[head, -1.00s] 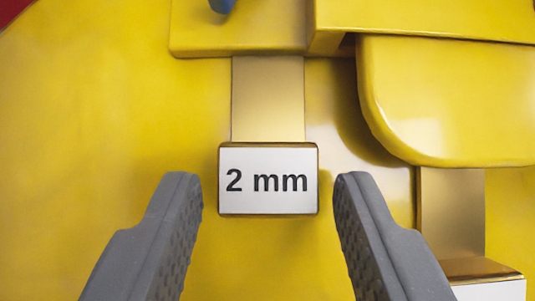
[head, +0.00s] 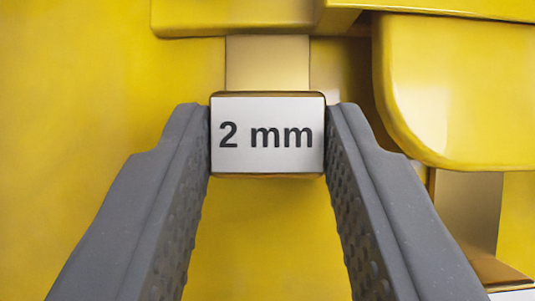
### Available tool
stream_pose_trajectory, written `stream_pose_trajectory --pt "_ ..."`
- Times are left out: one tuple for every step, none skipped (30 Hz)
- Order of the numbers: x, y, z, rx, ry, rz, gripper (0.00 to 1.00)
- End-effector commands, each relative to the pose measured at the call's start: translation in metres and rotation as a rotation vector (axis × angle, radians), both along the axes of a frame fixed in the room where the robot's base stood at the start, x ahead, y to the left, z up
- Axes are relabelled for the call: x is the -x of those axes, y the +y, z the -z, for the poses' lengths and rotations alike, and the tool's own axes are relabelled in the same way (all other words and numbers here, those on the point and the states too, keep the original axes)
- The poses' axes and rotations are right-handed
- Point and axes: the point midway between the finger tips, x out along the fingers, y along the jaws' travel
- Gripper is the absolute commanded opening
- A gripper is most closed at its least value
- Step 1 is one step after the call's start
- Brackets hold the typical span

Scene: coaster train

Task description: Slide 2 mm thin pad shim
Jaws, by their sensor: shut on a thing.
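The 2 mm shim has a block-shaped end (head: 268,155) with a white face marked "2 mm" and a brass-coloured strip (head: 267,62) running up from behind it. The strip's upper end is hidden at a yellow ledge (head: 235,18). My gripper (head: 268,140) is shut on the labelled block, with one dark grey finger against its left side and the other against its right side.
A rounded yellow part (head: 465,90) stands out to the right of the shim. A second brass strip (head: 467,205) with a white-faced block, cut off by the frame, is at lower right. Plain yellow surface (head: 90,100) lies to the left.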

Motion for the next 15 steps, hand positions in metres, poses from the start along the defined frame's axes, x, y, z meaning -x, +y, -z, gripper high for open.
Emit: stream_pose_trajectory --pt "-0.002 0.0 -0.005 0.0 0.0 0.0 0.0" --pt "-0.003 0.0 -0.009 0.0 -0.002 0.0 0.0" --pt "-0.003 0.0 -0.014 0.0 -0.004 0.0 0.0" --pt "-0.004 0.0 -0.016 0.0 -0.004 0.0 0.0" --pt "-0.005 0.0 -0.018 0.0 -0.003 0.0 0.0" --pt "-0.005 -0.001 -0.02 0.0 0.0 0.001 0.0" --pt "-0.006 -0.001 -0.02 0.0 0.001 0.001 0.0" --pt "-0.006 -0.001 -0.021 0.0 0.002 0.001 0.0" --pt "-0.006 -0.001 -0.022 0.0 0.002 0.001 0.0" --pt "-0.006 -0.001 -0.022 0.0 0.001 0.001 0.0" --pt "-0.005 -0.001 -0.022 0.0 0.001 0.001 0.0" --pt "-0.005 -0.001 -0.023 0.0 0.0 0.001 0.0" --pt "-0.005 -0.001 -0.023 0.001 0.0 0.001 0.0" --pt "-0.005 -0.001 -0.023 0.001 -0.001 0.001 0.0" --pt "-0.005 -0.001 -0.023 0.001 -0.002 0.001 0.0"
